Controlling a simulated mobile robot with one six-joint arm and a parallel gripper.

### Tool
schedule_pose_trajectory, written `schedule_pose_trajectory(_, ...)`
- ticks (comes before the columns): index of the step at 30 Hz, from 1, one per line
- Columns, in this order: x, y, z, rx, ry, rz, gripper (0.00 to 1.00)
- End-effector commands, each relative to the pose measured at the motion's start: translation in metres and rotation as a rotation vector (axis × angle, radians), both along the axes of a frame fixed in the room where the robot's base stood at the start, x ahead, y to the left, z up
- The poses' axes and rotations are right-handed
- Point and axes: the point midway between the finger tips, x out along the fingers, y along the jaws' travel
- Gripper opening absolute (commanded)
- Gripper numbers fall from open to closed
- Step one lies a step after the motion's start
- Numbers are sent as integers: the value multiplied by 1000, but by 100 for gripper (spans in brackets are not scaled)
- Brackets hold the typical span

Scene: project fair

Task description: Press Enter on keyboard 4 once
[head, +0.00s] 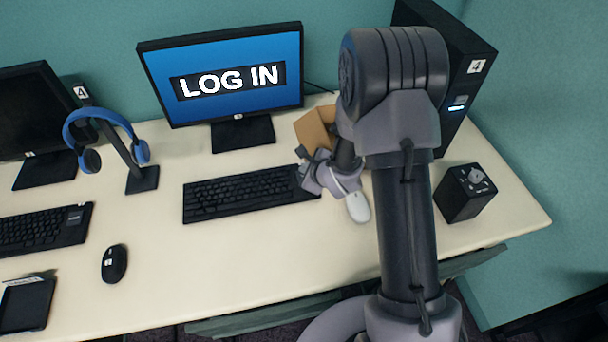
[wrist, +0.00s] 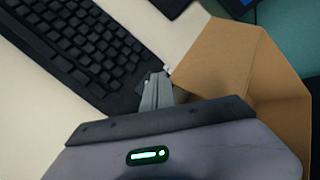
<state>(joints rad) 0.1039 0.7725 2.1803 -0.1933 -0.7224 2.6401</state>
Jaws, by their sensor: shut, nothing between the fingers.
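A black keyboard (head: 240,193) lies on the desk in front of a monitor (head: 222,85) reading "LOG IN"; a tower marked 4 (head: 476,66) stands to its right. My gripper (head: 304,172) is shut and empty at the keyboard's right end. In the wrist view, the closed fingertips (wrist: 157,80) are at the right edge of the keyboard (wrist: 95,48), beside its keys. I cannot tell whether they touch it. The Enter key cannot be made out, and my gripper covers part of that end.
An open cardboard box (head: 314,130) stands behind my gripper, and its flap (wrist: 220,55) is close beside the fingers. A white mouse (head: 357,207) lies to the right. A black box (head: 465,194) stands farther right. A blue headset (head: 100,122) hangs on a stand to the left.

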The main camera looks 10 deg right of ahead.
Motion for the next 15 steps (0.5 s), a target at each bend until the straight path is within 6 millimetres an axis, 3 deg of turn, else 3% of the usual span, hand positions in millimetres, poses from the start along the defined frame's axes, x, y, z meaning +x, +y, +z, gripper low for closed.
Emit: schedule_pose_trajectory(15,0,0,-9,0,0,0,0)
